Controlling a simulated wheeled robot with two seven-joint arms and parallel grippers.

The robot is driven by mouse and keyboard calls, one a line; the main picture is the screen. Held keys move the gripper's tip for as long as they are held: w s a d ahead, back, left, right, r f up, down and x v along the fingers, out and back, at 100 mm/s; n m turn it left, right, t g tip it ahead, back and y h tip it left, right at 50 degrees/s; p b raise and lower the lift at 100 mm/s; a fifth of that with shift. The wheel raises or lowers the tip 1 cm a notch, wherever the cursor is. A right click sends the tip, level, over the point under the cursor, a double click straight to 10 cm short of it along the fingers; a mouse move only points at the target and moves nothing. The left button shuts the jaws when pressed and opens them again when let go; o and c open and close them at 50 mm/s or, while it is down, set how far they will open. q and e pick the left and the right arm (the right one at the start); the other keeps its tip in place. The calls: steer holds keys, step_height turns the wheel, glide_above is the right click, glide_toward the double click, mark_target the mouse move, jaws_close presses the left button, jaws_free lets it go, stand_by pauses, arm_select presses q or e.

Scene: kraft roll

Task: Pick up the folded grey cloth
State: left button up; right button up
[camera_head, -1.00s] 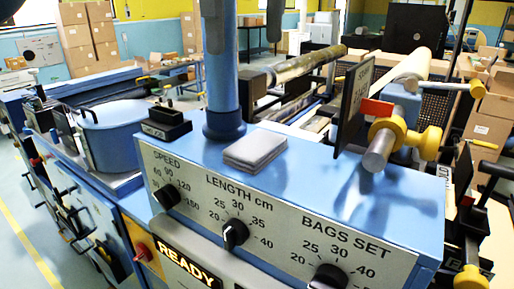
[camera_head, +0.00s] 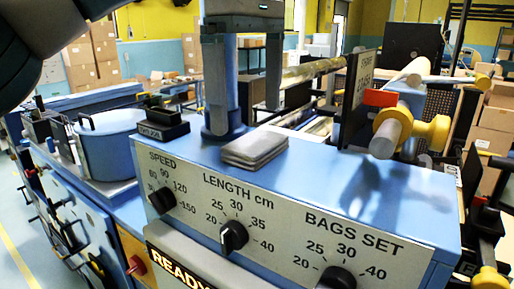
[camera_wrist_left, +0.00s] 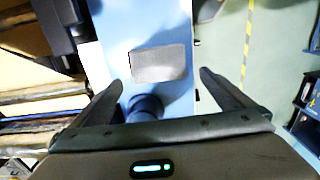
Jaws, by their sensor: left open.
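The folded grey cloth (camera_head: 254,149) lies flat on the blue top of the machine's control box, just right of the blue post's foot. It also shows in the left wrist view (camera_wrist_left: 158,63), lying ahead of the fingertips and sideways between their lines. My left gripper (camera_head: 242,104) is open and empty, fingers pointing down, above and behind the cloth in the head view, overlapping the post. In the left wrist view its two fingers (camera_wrist_left: 160,80) are spread wide, apart from the cloth. My right gripper does not show.
The blue post (camera_head: 222,95) stands close beside the cloth. A small black tray (camera_head: 162,126) is left of it. A dark upright sign (camera_head: 356,98) and a yellow-collared roller end (camera_head: 388,138) rise to the right. The box top right of the cloth is clear.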

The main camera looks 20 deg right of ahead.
mark_target(250, 138)
arm_select(q)
steer(key=shift+w, duration=0.1)
steer(key=shift+f+p, duration=0.5)
steer(key=f, duration=0.1)
steer(key=f+p, duration=0.1)
steer(key=f, duration=0.1)
steer(key=shift+w+d, duration=0.1)
steer(key=shift+w, duration=0.15)
steer(key=shift+f, duration=0.6)
steer(key=c, duration=0.9)
